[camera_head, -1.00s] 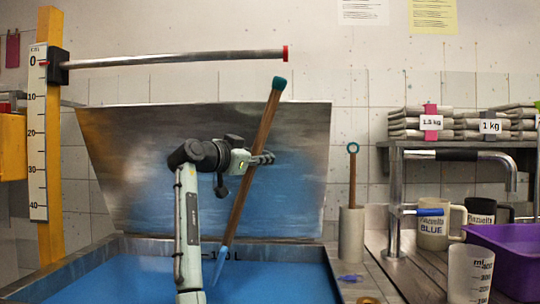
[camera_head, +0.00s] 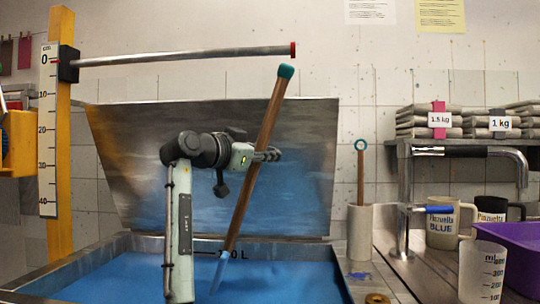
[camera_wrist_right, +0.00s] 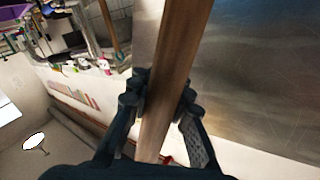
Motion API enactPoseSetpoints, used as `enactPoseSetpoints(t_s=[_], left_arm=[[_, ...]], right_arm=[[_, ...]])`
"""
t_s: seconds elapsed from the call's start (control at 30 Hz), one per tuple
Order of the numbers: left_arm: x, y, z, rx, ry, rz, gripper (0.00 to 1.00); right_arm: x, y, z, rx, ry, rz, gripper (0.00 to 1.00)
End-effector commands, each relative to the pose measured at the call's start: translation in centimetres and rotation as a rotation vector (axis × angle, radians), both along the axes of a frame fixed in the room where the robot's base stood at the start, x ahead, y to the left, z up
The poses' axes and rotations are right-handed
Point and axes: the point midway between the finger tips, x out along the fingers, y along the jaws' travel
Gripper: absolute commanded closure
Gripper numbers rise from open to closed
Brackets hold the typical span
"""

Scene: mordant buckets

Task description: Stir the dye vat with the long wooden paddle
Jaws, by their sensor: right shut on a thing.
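The long wooden paddle (camera_head: 262,130) has a teal cap at its top and a bluish lower end. It leans with its top to the right, and its lower end reaches the blue liquid in the dye vat (camera_head: 120,272). My right gripper (camera_head: 270,154) is shut on the upper half of the shaft. In the right wrist view the paddle shaft (camera_wrist_right: 168,85) runs between the two dark fingers (camera_wrist_right: 163,100). How deep the paddle goes below the surface is hard to tell. My left gripper is not in view.
A raised metal lid (camera_head: 120,170) stands behind the vat. A metal bar with a red tip (camera_head: 200,55) extends from a yellow ruler post (camera_head: 60,130). At right are a holder with a teal-ringed stick (camera_head: 360,232), mugs (camera_head: 442,222), a measuring beaker (camera_head: 482,272) and a purple tub (camera_head: 520,255).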

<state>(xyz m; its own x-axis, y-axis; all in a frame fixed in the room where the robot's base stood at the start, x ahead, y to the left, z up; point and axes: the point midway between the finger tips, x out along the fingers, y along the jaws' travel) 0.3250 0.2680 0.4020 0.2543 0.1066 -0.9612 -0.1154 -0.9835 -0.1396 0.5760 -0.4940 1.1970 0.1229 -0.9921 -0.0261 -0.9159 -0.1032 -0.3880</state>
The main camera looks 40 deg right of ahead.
Motion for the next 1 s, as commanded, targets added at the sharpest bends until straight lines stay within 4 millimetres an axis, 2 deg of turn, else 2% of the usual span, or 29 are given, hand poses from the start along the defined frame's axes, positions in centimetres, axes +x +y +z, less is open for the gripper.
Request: enactPoseSetpoints(t_s=[0.17,0.73,1.0], left_arm=[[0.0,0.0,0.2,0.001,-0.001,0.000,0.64],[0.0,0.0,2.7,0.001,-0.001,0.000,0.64],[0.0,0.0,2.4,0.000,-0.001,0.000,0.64]], right_arm=[[-0.1,0.0,0.4,-0.002,-0.002,0.000,1.00],[-2.0,-0.4,5.1,-0.001,-0.003,0.000,1.00],[-2.9,-0.6,7.2,-0.001,-0.005,-0.001,1.00]])
